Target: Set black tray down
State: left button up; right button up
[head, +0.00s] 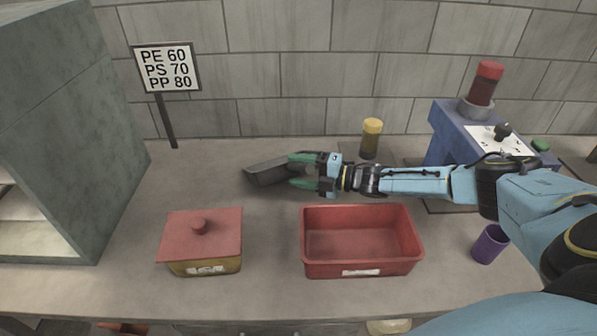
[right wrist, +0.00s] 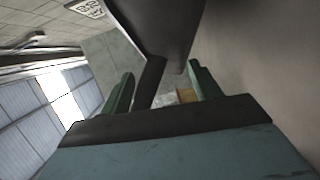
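The black tray (head: 266,172) is at the back middle of the worktop, left of my right gripper, and looks to rest on the surface. In the right wrist view the tray (right wrist: 165,25) fills the top middle, and its narrow dark handle (right wrist: 150,82) reaches down between my fingers. My right gripper (head: 290,170) has its green fingers spread apart. In the right wrist view the right gripper (right wrist: 160,85) shows gaps on both sides of the handle, with the left finger closer. My left gripper is not in view.
A red bin (head: 361,268) and a red-lidded box (head: 200,240) stand in front. A yellow-capped jar (head: 371,138) is behind my arm. A blue machine (head: 450,130) and purple cup (head: 489,244) are at right, a sign (head: 166,68) at back left, a grey cabinet (head: 60,120) at left.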

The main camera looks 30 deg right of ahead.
jog(key=v, duration=1.1)
jog(key=shift+s+d, duration=0.25)
jog(key=shift+f, duration=0.15)
jog(key=o, duration=0.8)
jog(key=shift+o, duration=0.2)
notch_tip(320, 180, up, 10)
jog(key=p, duration=0.1)
